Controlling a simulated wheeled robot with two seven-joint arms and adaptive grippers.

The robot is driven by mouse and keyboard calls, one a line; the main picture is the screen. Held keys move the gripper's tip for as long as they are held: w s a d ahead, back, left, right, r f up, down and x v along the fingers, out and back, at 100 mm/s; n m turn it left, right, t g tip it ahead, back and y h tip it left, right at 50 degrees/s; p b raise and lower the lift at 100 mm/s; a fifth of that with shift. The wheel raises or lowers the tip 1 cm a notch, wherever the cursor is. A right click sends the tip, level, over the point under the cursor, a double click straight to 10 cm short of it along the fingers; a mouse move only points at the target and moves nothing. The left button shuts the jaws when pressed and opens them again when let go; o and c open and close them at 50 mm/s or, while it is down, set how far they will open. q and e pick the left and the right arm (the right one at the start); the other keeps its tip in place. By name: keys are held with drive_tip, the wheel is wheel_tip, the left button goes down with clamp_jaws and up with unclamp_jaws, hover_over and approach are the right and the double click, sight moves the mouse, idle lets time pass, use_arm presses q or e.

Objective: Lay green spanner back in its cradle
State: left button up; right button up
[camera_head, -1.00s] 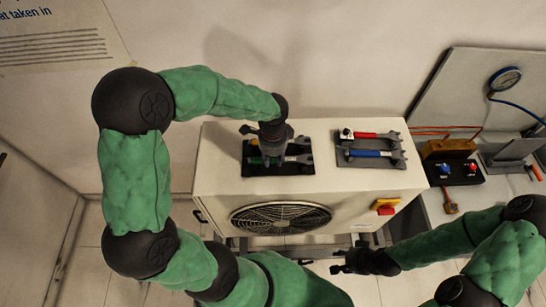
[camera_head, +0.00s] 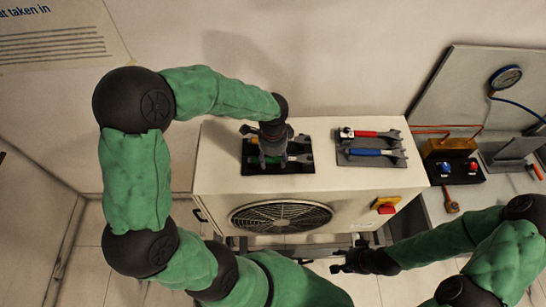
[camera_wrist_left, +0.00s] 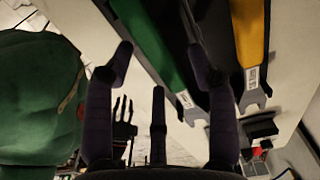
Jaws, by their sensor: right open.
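The green spanner (camera_head: 256,160) lies along the dark cradle tray (camera_head: 262,171) on top of the white unit. In the left wrist view the green spanner (camera_wrist_left: 150,38) runs parallel to a yellow spanner (camera_wrist_left: 248,38), its jaw end at lower right. My left gripper (camera_head: 273,162) is directly over the tray and hides part of both spanners. In the left wrist view its fingers (camera_wrist_left: 160,52) are spread wider than the green handle, with gaps showing. My right gripper (camera_head: 343,264) is open and empty, low in front of the unit.
A second grey tray (camera_head: 350,161) beside it holds a red spanner (camera_head: 375,134) and a blue spanner (camera_head: 370,153). A red-yellow switch (camera_head: 386,206) and a fan grille (camera_head: 281,217) are on the unit's front. A gauge (camera_head: 506,78) and valve block (camera_head: 457,172) stand at right.

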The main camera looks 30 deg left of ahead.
use_arm(q)
drive_tip(key=shift+r, duration=0.1)
wheel_tip(320, 180, up, 12)
idle(0.5)
idle(1.3)
